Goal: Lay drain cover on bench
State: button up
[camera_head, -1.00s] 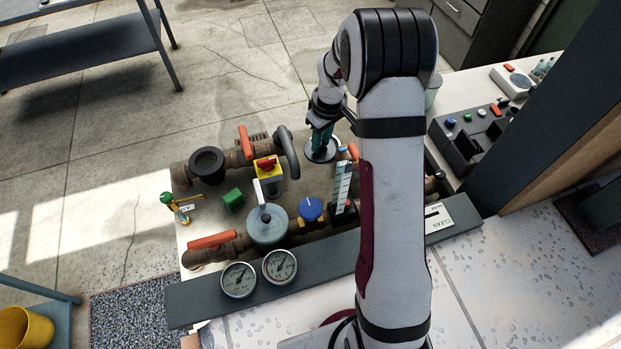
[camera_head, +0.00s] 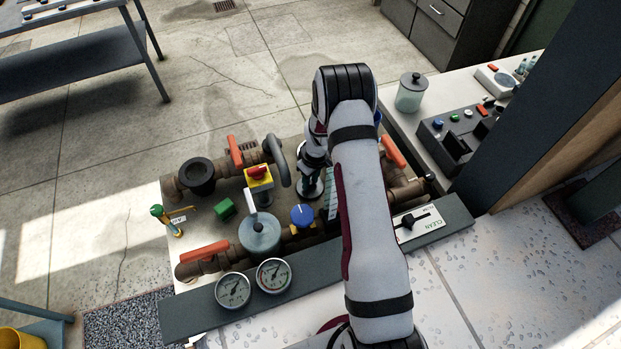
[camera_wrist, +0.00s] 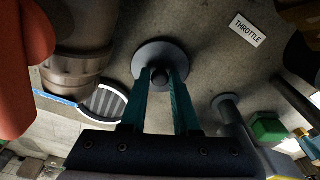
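The drain cover, which I take to be the grey round disc with a short knob, shows in the wrist view (camera_wrist: 157,52) and partly beside my arm in the head view (camera_head: 311,188). My gripper (camera_wrist: 162,74) has its two teal fingers on either side of the knob and seems shut on it. In the head view, my gripper (camera_head: 314,172) is over the right part of the pipe board; the gap below the disc cannot be judged. A grey metal bench (camera_head: 85,65) stands at the upper left, with small items on its top shelf.
Pipes with red handles (camera_head: 205,251), a grey hoop (camera_head: 277,160), a yellow-red switch (camera_head: 259,179) and a grey lidded pot (camera_head: 259,236) crowd the board. A slotted grate (camera_wrist: 103,103) lies beside a pipe. A counter with a jar (camera_head: 410,92) is at right.

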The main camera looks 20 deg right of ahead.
jog(key=o, duration=0.3)
jog(key=shift+o, duration=0.2)
jog(key=shift+r, duration=0.1)
notch_tip(320, 180, up, 12)
jog(key=s, duration=0.1)
notch_tip(320, 180, up, 8)
jog(key=m, duration=0.2)
send_over(314, 191)
jog(key=s+a, duration=0.4)
jog(key=s+a+r+m, duration=0.2)
jog(key=s+r, duration=0.1)
jog(key=s, duration=0.5)
jog(key=s+a+r+m+g, duration=0.1)
jog(key=s+a+r+m, duration=0.2)
jog(key=s, duration=0.6)
jog(key=s+a+r+m+y, duration=0.1)
jog(key=s+a+r+m, duration=0.2)
jog(key=s, duration=0.6)
jog(key=shift+a+r, duration=0.25)
jog(key=shift+r, duration=0.3)
